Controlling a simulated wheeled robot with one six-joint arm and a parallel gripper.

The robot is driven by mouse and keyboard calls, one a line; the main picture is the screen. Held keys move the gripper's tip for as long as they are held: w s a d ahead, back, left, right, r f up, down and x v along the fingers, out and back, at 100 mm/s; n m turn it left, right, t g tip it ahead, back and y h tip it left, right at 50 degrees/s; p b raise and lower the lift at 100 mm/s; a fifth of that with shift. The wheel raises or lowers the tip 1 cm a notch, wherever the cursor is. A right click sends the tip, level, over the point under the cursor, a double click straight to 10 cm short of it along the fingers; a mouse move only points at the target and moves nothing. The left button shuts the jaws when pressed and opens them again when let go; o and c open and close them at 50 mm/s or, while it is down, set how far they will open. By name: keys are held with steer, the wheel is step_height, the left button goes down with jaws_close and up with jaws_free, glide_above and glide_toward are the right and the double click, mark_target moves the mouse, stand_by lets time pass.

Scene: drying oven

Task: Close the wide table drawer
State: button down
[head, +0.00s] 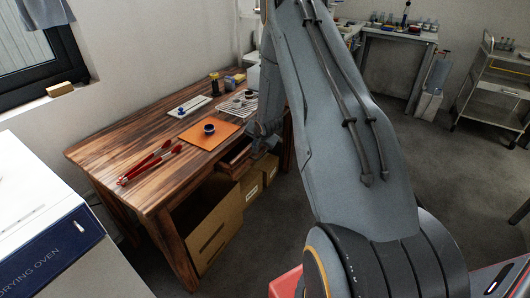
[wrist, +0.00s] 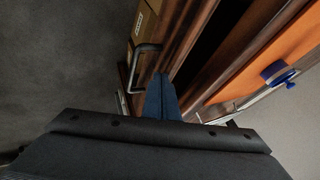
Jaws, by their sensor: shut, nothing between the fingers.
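The wide table drawer (head: 235,160) is brown wood and stands partly out from under the front edge of the wooden table (head: 110,157). In the wrist view its front panel (wrist: 185,35) carries a dark bar handle (wrist: 136,62), and a dark open gap shows behind the panel. My gripper (head: 257,143) is at the drawer's front, near its right part in the head view. In the wrist view its fingers (wrist: 160,80) are together and empty, beside the handle and close to the panel. I cannot tell whether they touch it.
Cardboard boxes (head: 208,222) stand under the table below the drawer. An orange mat (head: 205,137) with a small dark round item, red tongs (head: 150,162) and a white rack lie on the tabletop. A drying oven (head: 45,225) is at front left. Grey floor is open behind my arm.

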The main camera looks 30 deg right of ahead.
steer(key=shift+w+a, duration=0.35)
steer(key=shift+w, duration=0.3)
steer(key=shift+w+a, duration=0.4)
steer(key=shift+w, duration=0.2)
steer(key=shift+w+a, duration=0.35)
steer(key=shift+w, duration=0.3)
steer(key=shift+s, duration=0.1)
